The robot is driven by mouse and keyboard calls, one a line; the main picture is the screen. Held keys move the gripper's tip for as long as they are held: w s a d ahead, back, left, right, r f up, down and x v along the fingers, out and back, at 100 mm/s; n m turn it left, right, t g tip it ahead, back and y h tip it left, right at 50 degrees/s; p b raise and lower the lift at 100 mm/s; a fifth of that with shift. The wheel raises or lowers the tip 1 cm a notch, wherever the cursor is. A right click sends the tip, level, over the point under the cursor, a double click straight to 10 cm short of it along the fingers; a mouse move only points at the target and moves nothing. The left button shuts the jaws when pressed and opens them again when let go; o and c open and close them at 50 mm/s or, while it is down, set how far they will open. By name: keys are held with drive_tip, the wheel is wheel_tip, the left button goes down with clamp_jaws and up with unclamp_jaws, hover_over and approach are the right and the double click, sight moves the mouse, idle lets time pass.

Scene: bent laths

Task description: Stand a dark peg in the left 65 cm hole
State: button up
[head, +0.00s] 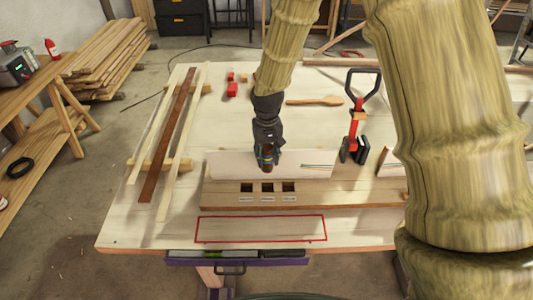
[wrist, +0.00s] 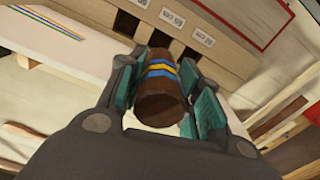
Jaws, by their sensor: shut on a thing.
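My gripper (head: 266,153) is shut on a dark brown peg (head: 268,168) with blue and yellow bands. The peg also shows between the green finger pads in the wrist view (wrist: 158,108). A long wooden block (head: 220,194) has three dark square holes in a row: left (head: 247,187), middle (head: 267,187) and right (head: 289,187). Each has a white label in front. In the wrist view one label (wrist: 172,18) reads 65 cm; the others are hard to read. The peg is held behind the row of holes, near the middle one. Its lower end is partly hidden.
A pale panel (head: 222,165) with coloured lines stands behind the block. A red outlined rectangle (head: 205,229) lies in front. Laths (head: 168,140) lie at the left.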

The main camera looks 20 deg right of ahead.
sight(268, 170)
drive_tip(key=shift+f+b, duration=2.4)
drive_tip(key=shift+f, duration=1.8)
drive_tip(key=shift+s+f+b, duration=0.1)
drive_tip(key=shift+f+b, duration=0.35)
drive_tip(key=shift+f, duration=0.55)
drive_tip(key=o, duration=1.1)
drive_tip(key=shift+r, duration=0.15)
drive_tip(key=shift+r+p, duration=3.2)
drive_tip(key=shift+r, duration=1.25)
drive_tip(key=shift+f, duration=0.1)
